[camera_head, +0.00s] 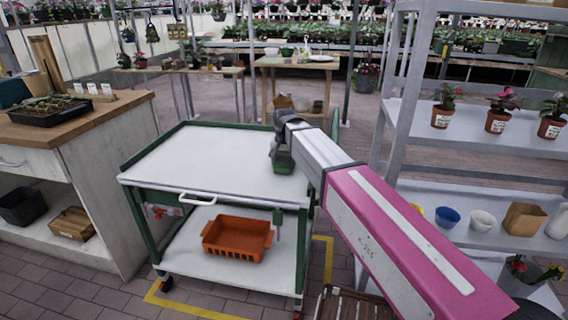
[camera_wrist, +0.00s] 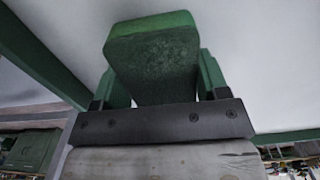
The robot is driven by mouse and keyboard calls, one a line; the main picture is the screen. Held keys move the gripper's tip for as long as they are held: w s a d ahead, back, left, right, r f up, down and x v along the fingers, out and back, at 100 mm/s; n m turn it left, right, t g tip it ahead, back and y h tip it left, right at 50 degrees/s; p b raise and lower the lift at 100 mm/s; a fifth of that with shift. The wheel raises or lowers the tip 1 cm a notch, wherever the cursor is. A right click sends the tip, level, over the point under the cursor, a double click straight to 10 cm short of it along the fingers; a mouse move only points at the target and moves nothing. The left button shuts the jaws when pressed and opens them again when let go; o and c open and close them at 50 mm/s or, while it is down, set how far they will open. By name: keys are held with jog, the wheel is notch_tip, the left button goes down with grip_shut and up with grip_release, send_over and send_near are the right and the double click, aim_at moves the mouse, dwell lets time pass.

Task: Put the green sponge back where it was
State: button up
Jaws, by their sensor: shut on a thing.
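The green sponge (camera_head: 284,163) is held by my gripper (camera_head: 281,150) over the right part of the white top of a green-framed cart (camera_head: 195,165). In the wrist view the sponge (camera_wrist: 155,60) sits between the two green fingers, which are shut on its sides. Its wide face is toward the camera. I cannot tell whether the sponge touches the cart top. The rest of the cart top is bare.
An orange basket (camera_head: 237,238) is on the cart's lower shelf. A grey shelf rack (camera_head: 470,130) with potted flowers and cups stands close on the right. A wooden-topped counter (camera_head: 75,120) stands left. A wooden table (camera_head: 297,62) is behind.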

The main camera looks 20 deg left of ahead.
aim_at(284, 160)
jog(key=shift+f, duration=0.2)
jog(key=o, duration=0.9)
notch_tip(284, 160, up, 12)
jog(key=shift+r, duration=0.15)
dwell(0.3)
